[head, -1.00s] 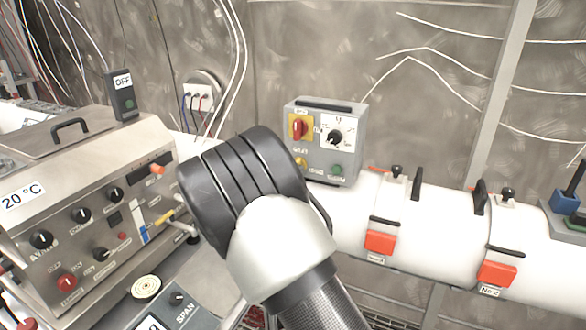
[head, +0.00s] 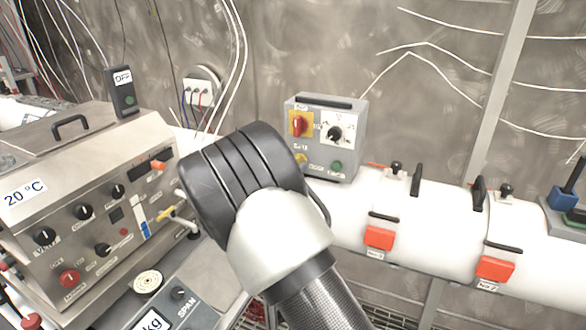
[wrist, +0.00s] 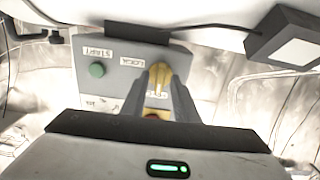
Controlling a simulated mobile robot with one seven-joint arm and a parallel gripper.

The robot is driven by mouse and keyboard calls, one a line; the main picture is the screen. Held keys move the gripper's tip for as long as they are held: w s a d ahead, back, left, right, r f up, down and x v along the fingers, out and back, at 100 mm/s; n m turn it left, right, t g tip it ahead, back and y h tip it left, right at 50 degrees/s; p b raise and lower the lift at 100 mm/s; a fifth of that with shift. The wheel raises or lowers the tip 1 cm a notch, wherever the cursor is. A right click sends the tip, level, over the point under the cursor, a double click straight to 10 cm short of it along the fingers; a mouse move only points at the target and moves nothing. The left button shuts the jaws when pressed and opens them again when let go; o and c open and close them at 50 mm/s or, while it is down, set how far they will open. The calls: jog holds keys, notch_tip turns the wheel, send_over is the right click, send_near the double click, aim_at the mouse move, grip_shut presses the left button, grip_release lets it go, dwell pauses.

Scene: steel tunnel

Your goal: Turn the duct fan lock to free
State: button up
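The grey control box (head: 348,108) stands on the white duct. The duct fan lock is a yellow knob (head: 301,159) at its lower left, partly hidden by my arm in the head view. In the wrist view, where the box is upside down, the yellow lock knob (wrist: 160,76) fills the narrow gap between my fingertips. My gripper (wrist: 161,84) looks shut on it, one finger along each side. The knob's contact faces and any position marks behind the fingers are hidden. In the head view my fingers are hidden behind my wrist.
The box also carries a red switch (head: 298,124) on a yellow plate, a black dial (head: 334,132) and a green button (head: 337,167). A steel instrument panel (head: 90,215) stands close on the left. Orange-red clips (head: 379,237) and black handles line the duct at right.

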jog(key=shift+s, duration=0.1)
jog(key=b+v, duration=0.2)
jog(key=v, duration=1.5)
jog(key=shift+r, duration=0.1)
